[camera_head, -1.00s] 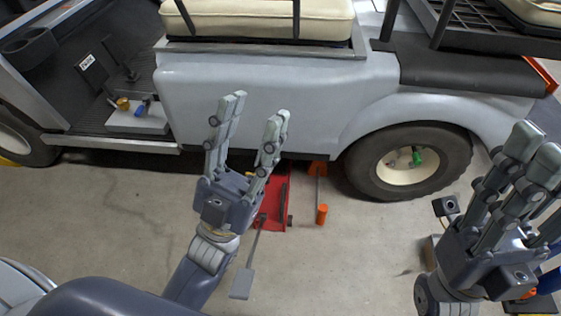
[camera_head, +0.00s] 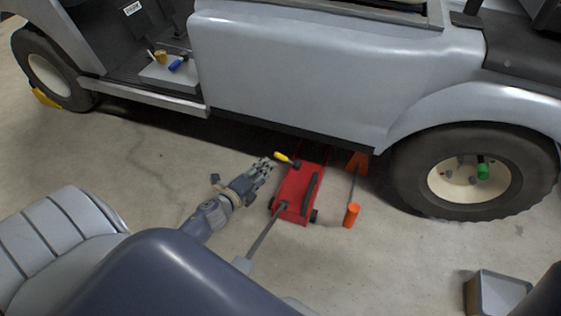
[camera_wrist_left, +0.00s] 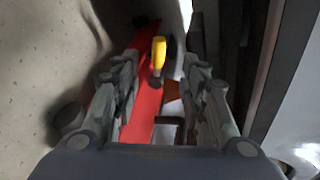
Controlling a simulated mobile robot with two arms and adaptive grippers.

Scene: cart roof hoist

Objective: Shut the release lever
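The yellow-gripped release lever (camera_head: 282,157) sticks out from the far left side of the red floor jack (camera_head: 293,188), low beside the cart. My left gripper (camera_head: 266,167) is low over the floor, just left of the jack and close to the lever. In the left wrist view, the lever (camera_wrist_left: 158,55) shows ahead, between the two sets of open fingers (camera_wrist_left: 158,80), with gaps on both sides. The red jack (camera_wrist_left: 145,105) lies below and behind it. I cannot tell whether any finger touches the lever. My right gripper is out of view.
The grey cart (camera_head: 300,80) stands just behind the jack, its lower edge overhanging. An orange jack stand (camera_head: 357,163) and an orange-ended bar (camera_head: 351,215) are right of the jack. The jack's long handle (camera_head: 266,232) slants toward me. A grey bin (camera_head: 498,293) sits lower right.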

